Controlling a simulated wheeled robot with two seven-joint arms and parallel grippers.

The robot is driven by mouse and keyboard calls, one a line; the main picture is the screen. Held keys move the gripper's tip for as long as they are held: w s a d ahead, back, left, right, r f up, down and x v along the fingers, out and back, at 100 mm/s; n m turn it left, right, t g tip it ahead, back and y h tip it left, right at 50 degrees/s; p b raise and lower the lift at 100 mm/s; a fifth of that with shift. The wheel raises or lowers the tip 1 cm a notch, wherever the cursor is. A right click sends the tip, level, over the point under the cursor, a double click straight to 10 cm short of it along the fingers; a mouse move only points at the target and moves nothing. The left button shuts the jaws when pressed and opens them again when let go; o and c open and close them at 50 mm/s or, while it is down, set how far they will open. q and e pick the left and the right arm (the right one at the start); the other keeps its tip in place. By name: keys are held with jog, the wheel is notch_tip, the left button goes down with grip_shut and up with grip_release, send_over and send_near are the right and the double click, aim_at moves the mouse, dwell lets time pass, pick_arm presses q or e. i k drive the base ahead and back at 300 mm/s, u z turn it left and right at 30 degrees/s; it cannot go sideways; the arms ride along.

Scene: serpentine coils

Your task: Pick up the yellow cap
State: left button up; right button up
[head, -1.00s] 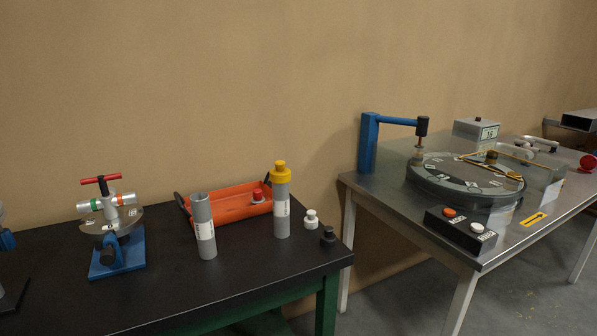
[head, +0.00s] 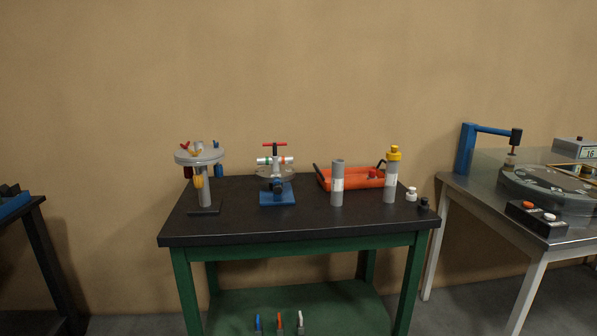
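The yellow cap (head: 394,153) sits on top of a grey upright cylinder (head: 391,182) with a white label, at the right part of the black-topped table (head: 300,229). A second grey cylinder (head: 337,184) stands to its left with no cap on it. Neither of my grippers shows in the head view.
An orange tray (head: 338,182) lies behind the cylinders. A white cap (head: 411,194) and a black cap (head: 424,204) are at the right edge. A blue-based device (head: 277,193) and a round-topped stand (head: 206,190) stand left. A metal table (head: 480,192) is to the right.

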aim_at(393, 155)
jog(key=z, duration=0.75)
jog(key=i, duration=0.65)
jog(key=z, duration=0.9)
jog(key=i, duration=1.05)
jog(key=u, duration=0.8)
jog(key=i, duration=0.95)
jog(key=u, duration=1.1)
